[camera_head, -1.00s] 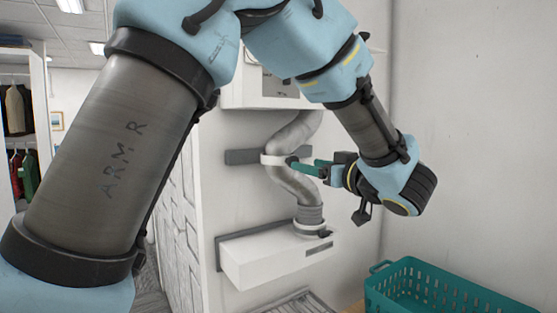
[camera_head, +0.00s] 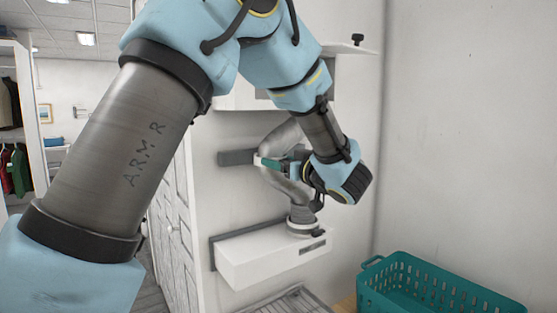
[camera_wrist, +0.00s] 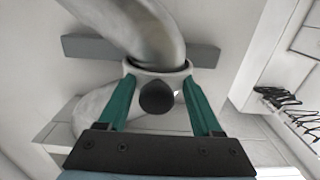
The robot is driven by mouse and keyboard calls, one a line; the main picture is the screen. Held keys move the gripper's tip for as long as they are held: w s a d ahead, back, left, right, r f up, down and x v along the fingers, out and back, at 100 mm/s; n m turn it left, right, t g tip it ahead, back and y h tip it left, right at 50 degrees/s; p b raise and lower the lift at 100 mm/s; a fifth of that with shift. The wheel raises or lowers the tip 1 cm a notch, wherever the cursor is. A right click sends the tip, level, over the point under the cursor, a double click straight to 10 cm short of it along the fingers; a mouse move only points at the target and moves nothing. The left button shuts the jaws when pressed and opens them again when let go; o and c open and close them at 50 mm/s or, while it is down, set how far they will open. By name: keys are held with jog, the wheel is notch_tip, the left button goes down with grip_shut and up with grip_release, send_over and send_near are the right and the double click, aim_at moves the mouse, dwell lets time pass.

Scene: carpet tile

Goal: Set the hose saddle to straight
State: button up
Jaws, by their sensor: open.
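The hose saddle is a white ring with a dark round knob (camera_wrist: 156,96), seen close in the wrist view. The ring (camera_wrist: 168,69) goes around the grey bent hose (camera_wrist: 150,30) and sits at a grey wall rail (camera_wrist: 88,46). My gripper (camera_wrist: 158,88) is open, with one teal finger on each side of the knob and its tips close to the ring. I cannot tell whether the fingers touch it. In the head view the saddle (camera_head: 258,160) shows on the rail (camera_head: 235,157), with the hose (camera_head: 285,135) bending through it. My wrist hides part of the hose and the knob.
A white box (camera_head: 262,258) on the wall takes the lower hose end. A teal basket (camera_head: 400,288) stands at the lower right. A white cabinet (camera_head: 240,97) hangs above. Dark hangers (camera_wrist: 285,105) show at the right in the wrist view.

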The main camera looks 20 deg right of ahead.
grip_shut()
dwell(0.5)
dwell(0.9)
